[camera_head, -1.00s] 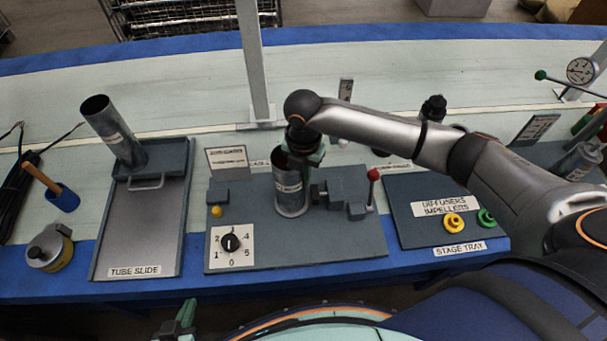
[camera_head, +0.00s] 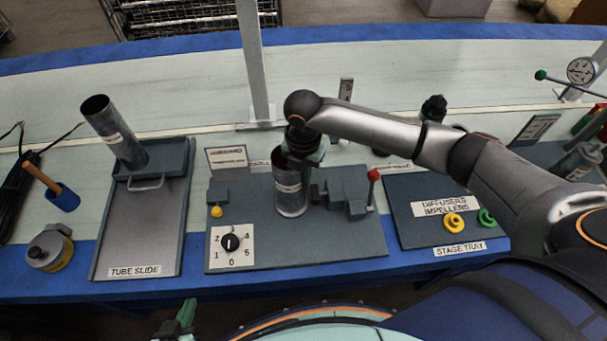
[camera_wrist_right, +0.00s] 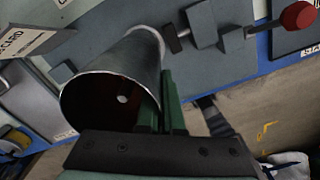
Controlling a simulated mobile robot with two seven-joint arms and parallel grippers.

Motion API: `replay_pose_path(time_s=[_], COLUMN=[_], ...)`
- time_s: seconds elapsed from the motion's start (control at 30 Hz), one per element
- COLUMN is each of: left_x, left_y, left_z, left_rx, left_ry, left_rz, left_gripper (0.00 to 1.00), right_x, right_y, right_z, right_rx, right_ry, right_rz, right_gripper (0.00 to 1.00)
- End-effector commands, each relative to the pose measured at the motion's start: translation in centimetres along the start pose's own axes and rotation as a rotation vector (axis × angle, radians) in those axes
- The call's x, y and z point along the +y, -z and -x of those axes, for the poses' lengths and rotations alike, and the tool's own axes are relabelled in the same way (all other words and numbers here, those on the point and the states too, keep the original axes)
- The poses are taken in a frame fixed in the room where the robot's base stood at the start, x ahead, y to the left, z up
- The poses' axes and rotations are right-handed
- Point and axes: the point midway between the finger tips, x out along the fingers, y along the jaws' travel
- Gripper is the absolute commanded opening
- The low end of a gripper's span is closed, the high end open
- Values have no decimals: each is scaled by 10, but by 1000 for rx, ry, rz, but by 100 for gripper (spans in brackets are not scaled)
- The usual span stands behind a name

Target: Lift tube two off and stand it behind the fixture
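A grey metal tube (camera_head: 290,187) with a pale label stands upright on the central fixture plate (camera_head: 330,245); the label is too small to read. My right gripper (camera_head: 305,152) is at the tube's top rim, coming from above. In the right wrist view, the open mouth of the tube (camera_wrist_right: 105,95) shows, and the green fingers of my right gripper (camera_wrist_right: 160,108) close on its wall, one at the inside and one outside. A second labelled tube (camera_head: 117,135) leans on the tube slide at the left. My left gripper (camera_head: 182,318) shows only partly at the bottom edge.
A clamp block (camera_head: 345,188) and a red-knobbed lever (camera_head: 373,176) stand just right of the tube. A grey post (camera_head: 254,65) rises behind the fixture. Pale bench is free behind the fixture, left of the post. The stage tray (camera_head: 440,232) lies right.

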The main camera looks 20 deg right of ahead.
Motion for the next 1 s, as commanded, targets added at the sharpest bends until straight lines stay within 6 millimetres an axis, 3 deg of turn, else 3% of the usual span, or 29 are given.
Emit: replay_pose_path(time_s=[1.0], left_x=[0], left_y=[8], left_z=[7], left_rx=[0], left_ry=[0], left_rz=[0], left_gripper=[0], right_x=[1], right_y=[-1], right_z=[8], right_rx=[-2], right_ry=[-5], right_rz=[-1], right_gripper=[0])
